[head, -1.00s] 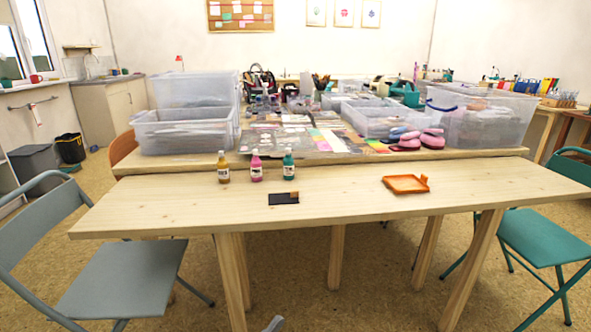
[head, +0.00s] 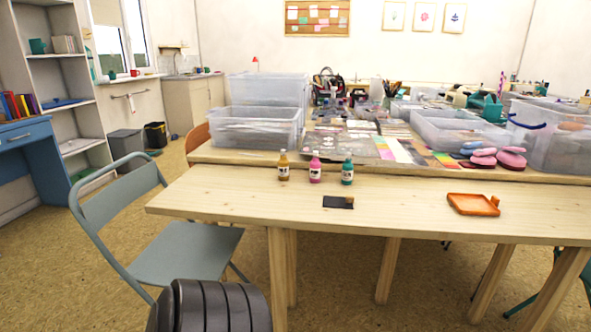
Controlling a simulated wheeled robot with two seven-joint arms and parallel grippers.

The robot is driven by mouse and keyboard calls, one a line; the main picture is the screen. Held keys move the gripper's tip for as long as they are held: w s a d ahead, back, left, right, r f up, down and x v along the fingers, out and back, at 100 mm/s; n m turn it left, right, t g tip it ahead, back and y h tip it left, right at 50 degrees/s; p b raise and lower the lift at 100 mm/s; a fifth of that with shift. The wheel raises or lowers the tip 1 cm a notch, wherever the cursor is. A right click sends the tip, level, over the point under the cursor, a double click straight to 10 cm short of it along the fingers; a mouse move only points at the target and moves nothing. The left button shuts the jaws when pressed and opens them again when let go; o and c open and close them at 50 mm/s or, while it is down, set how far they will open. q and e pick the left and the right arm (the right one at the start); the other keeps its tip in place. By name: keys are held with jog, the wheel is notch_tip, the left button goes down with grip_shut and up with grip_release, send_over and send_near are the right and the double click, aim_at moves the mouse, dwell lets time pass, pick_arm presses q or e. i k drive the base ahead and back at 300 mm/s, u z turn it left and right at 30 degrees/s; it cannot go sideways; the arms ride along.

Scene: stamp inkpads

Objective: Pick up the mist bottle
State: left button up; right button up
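Three small bottles stand upright in a row near the back edge of the front wooden table (head: 215,197): a yellow bottle (head: 283,167), a pink bottle (head: 315,168) and a teal bottle (head: 347,172). I cannot tell which of them, if any, is the mist bottle. Neither gripper is in view; a dark ribbed part of mine shows at the bottom.
A grey folding chair (head: 185,253) stands at the table's left end. Behind, a cluttered second table holds clear plastic bins (head: 255,128) and pink-and-blue stampers (head: 485,155). The front table's left part is clear.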

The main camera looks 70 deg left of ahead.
aim_at(283, 164)
jog(key=i, duration=1.2)
jog(key=u, duration=1.35)
